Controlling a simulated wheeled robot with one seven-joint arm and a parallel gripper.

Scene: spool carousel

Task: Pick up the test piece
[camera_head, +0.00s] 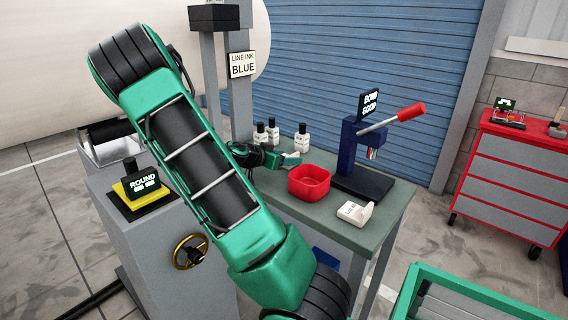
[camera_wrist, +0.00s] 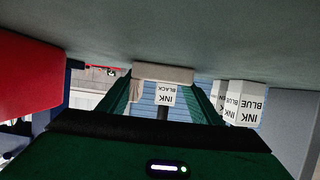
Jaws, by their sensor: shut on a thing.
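The test piece appears to be a pale flat block (camera_wrist: 163,73) held between my gripper's fingertips in the wrist view. It also shows as a small whitish piece (camera_head: 292,157) in the head view, just behind the red bin. My gripper (camera_head: 284,160) is shut on it, low over the green-grey workbench (camera_head: 384,222). The wrist view is upside down, and the dark green fingers of my gripper (camera_wrist: 163,84) reach towards the block from both sides. I cannot tell whether the block touches the bench top.
Several white ink bottles (camera_head: 302,138) stand behind my gripper. A red bin (camera_head: 309,185) is in front of it. A dark blue press (camera_head: 352,150) with a red handle stands to the right. A small white item (camera_head: 355,213) lies on the bench. A green crate (camera_head: 480,285) is at the lower right.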

